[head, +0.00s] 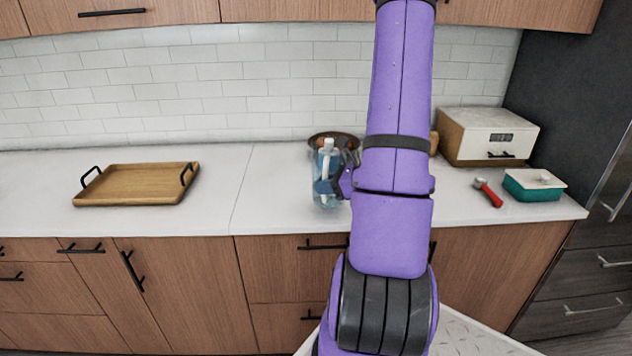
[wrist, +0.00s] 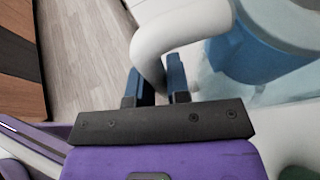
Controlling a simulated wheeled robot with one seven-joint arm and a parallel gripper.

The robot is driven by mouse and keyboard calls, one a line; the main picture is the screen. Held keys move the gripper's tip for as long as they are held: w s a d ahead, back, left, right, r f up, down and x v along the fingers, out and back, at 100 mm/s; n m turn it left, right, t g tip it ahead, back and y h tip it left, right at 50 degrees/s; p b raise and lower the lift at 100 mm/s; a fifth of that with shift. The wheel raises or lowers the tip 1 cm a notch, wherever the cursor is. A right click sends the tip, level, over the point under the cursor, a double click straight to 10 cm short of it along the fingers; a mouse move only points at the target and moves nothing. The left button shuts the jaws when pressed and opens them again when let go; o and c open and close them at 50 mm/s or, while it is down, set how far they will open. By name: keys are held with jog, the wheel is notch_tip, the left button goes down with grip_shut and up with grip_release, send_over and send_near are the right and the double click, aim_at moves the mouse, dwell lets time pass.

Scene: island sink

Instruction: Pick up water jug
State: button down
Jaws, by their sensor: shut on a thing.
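The water jug (head: 326,160) is a clear, blue-tinted jug with a white handle, near the front edge of the white counter in the head view. My gripper (head: 338,186) is at its right side, partly hidden behind my purple arm. In the wrist view the white handle (wrist: 152,42) passes between the two blue fingers of my gripper (wrist: 160,82), which are shut on it. The jug's blue body (wrist: 262,50) fills the upper right there. I cannot tell whether the jug's base touches the counter.
A brown bowl (head: 345,136) stands just behind the jug. A wooden tray (head: 137,184) lies on the left. A white-fronted box (head: 490,136), a red-handled tool (head: 489,193) and a teal container (head: 534,186) are on the right. The counter between tray and jug is clear.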

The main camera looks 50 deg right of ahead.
jog(key=s+a, duration=0.1)
jog(key=s, duration=0.5)
jog(key=shift+s+r, duration=0.25)
jog(key=shift+r, duration=0.1)
jog(key=shift+s, duration=0.1)
dwell(2.9)
